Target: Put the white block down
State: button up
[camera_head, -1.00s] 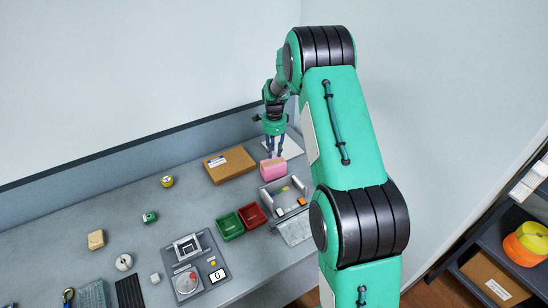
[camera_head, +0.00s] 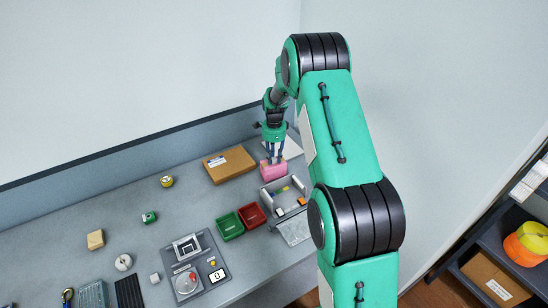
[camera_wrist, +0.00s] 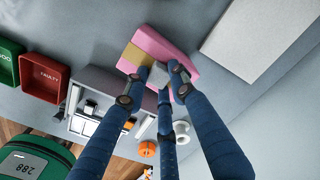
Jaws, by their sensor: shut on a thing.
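My gripper (camera_head: 273,160) is at the far right of the bench, just over a pink block-like thing (camera_head: 268,172). In the wrist view, my gripper (camera_wrist: 160,78) is shut on a small white block (camera_wrist: 157,76), partly hidden by the fingers. The pink thing (camera_wrist: 165,45), with a tan patch on one side, lies right behind the fingertips. I cannot tell whether the white block touches it.
A grey bin (camera_head: 297,188) with small parts stands just in front. Red (camera_head: 251,215) and green (camera_head: 229,227) trays are to its left. A cardboard box (camera_head: 230,164) lies left of my gripper. A pale flat panel (camera_wrist: 262,35) lies beside the pink thing.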

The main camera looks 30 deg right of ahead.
aim_at(274, 159)
jog(key=o, duration=0.8)
jog(key=shift+r, duration=0.1)
notch_tip(274, 159, up, 12)
jog(key=shift+p, duration=0.5)
